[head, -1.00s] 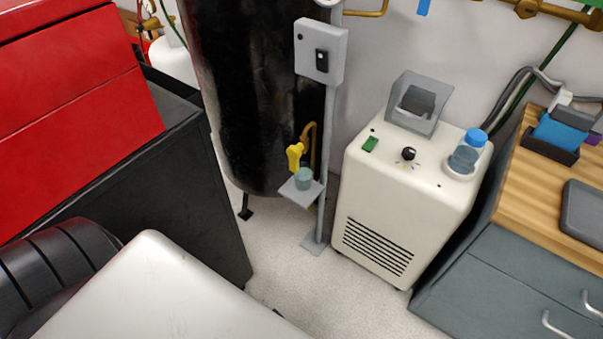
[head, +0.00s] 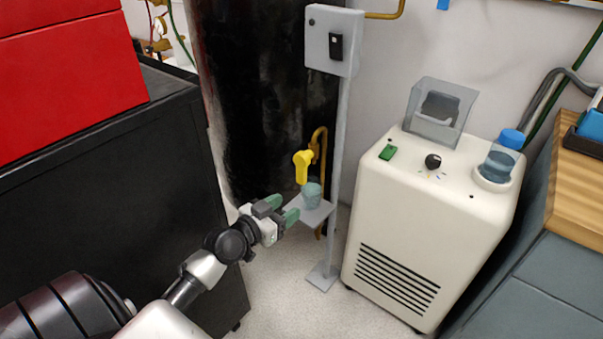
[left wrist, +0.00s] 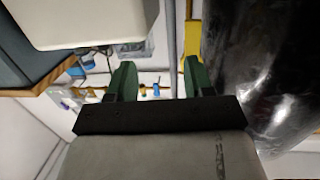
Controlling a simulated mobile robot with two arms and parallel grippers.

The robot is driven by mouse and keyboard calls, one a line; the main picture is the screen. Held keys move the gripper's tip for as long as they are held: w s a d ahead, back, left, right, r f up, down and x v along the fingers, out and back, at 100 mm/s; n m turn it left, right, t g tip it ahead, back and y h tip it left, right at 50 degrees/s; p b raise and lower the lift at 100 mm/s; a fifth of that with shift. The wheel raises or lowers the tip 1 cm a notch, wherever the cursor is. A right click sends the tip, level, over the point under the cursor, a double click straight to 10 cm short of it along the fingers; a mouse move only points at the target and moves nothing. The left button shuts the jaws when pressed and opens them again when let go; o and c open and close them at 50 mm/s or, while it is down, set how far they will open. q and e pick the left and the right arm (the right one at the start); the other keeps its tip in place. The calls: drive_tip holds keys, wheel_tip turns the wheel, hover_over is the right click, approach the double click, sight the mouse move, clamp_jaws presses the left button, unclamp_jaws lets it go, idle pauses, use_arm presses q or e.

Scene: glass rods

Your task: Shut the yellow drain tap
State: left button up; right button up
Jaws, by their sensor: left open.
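The yellow drain tap (head: 303,166) sits on a bent brass pipe (head: 320,148) at the front of the black tank. My left gripper (head: 285,208) is open and empty, with green fingertips just left of the cup and below the tap. No contact with the tap shows in the head view. In the left wrist view my open fingers (left wrist: 160,70) point ahead, and a yellow part (left wrist: 192,38), probably the tap, shows beside the right-hand finger, partly hidden. My right gripper is in neither view.
The grey shelf (head: 300,211) is on a thin grey post (head: 337,170) with a switch box on top. A cream machine (head: 400,220) stands to the right, a black cabinet (head: 100,190) to the left. The black tank (head: 255,100) is behind.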

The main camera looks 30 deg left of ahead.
sight(299, 171)
use_arm(q)
drive_tip(key=shift+n+t+y, duration=0.7)
drive_tip(key=shift+t+y, duration=0.1)
drive_tip(key=w+a, duration=0.1)
drive_tip(key=w, duration=0.2)
drive_tip(key=w+a+r, duration=0.1)
drive_tip(key=w, duration=0.3)
drive_tip(key=w+a+r, duration=0.1)
drive_tip(key=w, duration=0.3)
drive_tip(key=shift+w+b, duration=0.15)
drive_tip(key=shift+b, duration=0.25)
drive_tip(key=shift+w+r, duration=0.1)
drive_tip(key=shift+w, duration=0.35)
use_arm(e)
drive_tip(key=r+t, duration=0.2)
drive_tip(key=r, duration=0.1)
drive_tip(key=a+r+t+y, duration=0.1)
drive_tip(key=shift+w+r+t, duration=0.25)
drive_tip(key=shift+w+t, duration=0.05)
use_arm(q)
clamp_jaws()
